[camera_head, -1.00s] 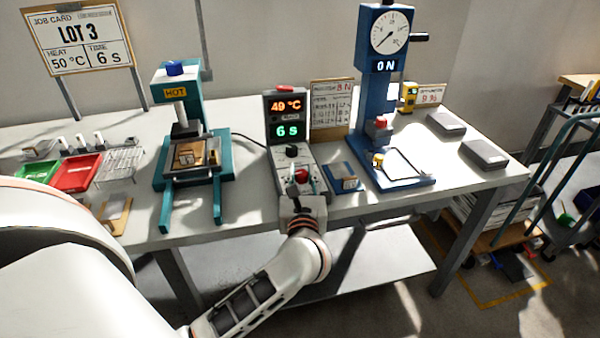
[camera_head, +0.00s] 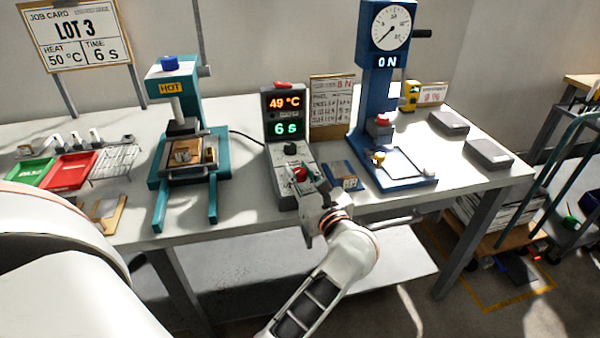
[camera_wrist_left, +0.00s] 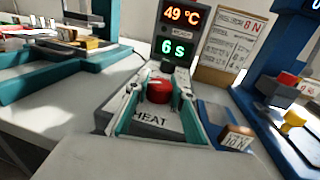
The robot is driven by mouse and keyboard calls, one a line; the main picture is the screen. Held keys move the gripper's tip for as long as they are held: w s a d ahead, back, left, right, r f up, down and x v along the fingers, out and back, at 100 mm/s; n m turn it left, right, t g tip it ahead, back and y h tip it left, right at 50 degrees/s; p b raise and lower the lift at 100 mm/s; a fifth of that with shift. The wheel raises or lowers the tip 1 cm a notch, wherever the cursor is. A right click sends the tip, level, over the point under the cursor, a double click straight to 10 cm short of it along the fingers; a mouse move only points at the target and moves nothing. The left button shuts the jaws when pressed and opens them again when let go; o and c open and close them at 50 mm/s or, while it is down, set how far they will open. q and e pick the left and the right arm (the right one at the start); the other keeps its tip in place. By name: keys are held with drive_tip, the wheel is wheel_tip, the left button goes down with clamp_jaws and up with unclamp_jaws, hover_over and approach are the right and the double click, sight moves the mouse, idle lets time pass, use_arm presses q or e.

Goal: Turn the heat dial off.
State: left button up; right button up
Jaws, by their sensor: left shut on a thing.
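The heat dial (camera_head: 300,174) is a red knob on the sloped front of the grey control box (camera_head: 286,197). In the left wrist view the red dial (camera_wrist_left: 158,91) sits above the word HEAT. My left gripper (camera_head: 304,177) is shut on the dial, with one fingertip at each side of it in the wrist view. The display (camera_head: 286,116) on the box reads 49 °C over 6 s. A black knob (camera_head: 290,149) sits above the red dial. My right gripper is not in view.
A teal press (camera_head: 180,95) marked HOT stands left of the box. A blue press (camera_head: 372,110) reading 0 N stands to the right. A job card (camera_head: 76,38) shows 50 °C and 6 s.

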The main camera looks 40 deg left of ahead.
use_arm(q)
drive_tip(key=o, duration=1.1)
